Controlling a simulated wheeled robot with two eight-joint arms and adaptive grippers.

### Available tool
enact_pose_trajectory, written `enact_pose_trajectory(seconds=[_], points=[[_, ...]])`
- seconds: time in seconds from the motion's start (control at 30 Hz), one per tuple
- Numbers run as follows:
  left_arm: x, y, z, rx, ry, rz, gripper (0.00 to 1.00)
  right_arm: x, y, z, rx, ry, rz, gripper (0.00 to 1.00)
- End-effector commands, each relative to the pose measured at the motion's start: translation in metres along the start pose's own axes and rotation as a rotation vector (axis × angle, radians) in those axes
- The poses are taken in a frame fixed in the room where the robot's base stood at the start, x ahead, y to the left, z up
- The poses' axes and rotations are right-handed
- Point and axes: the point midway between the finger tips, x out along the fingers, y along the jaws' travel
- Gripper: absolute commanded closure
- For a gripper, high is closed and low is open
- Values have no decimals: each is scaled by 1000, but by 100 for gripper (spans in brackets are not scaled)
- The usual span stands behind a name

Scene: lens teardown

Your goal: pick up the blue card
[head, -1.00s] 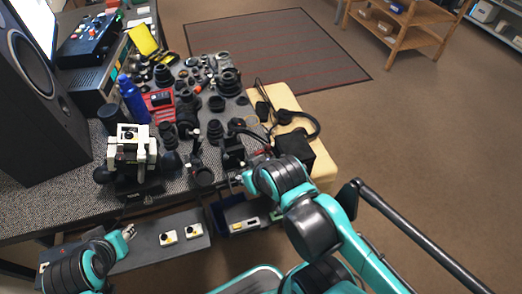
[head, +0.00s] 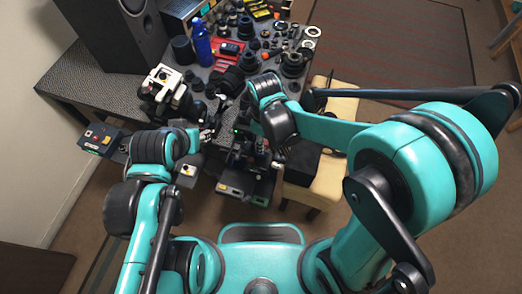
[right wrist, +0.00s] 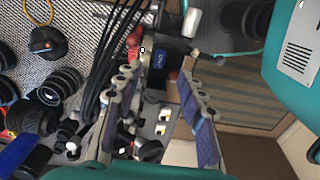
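In the right wrist view a small dark-blue card-like piece (right wrist: 161,58) with a light mark shows beyond my fingertips. I cannot tell if it is a loose card or part of the black object around it. My right gripper (right wrist: 157,78) is open, its two fingers wide apart with nothing between their tips. In the head view, the right gripper is mostly hidden among dark objects near the table's front edge. My left gripper (head: 208,133) is at the front edge, left of the right one, small and partly hidden; its opening is unclear. No blue card is clear in the head view.
Lenses (head: 294,63), a blue bottle (head: 201,42) and a red case (head: 228,49) crowd the table. A white-and-black device (head: 163,80) stands left of my left gripper. A cream bench (head: 333,180) is to the right. Black cables (right wrist: 112,45) run beside my right gripper.

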Motion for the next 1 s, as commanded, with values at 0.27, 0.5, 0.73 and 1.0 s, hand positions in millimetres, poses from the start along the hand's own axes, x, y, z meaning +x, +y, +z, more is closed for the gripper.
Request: enact_pose_trajectory(seconds=[0.27,0.5,0.73,1.0], points=[[10,0,8,0,0,0,58,31,-1,-2,-14,-5,-5,60],[24,0,18,0,0,0,58,64,-1,-2,-12,-4,-5,60],[28,0,20,0,0,0,58,80,-2,-2,-12,-4,-4,60],[28,0,20,0,0,0,58,78,-2,-2,-11,-4,-4,97]])
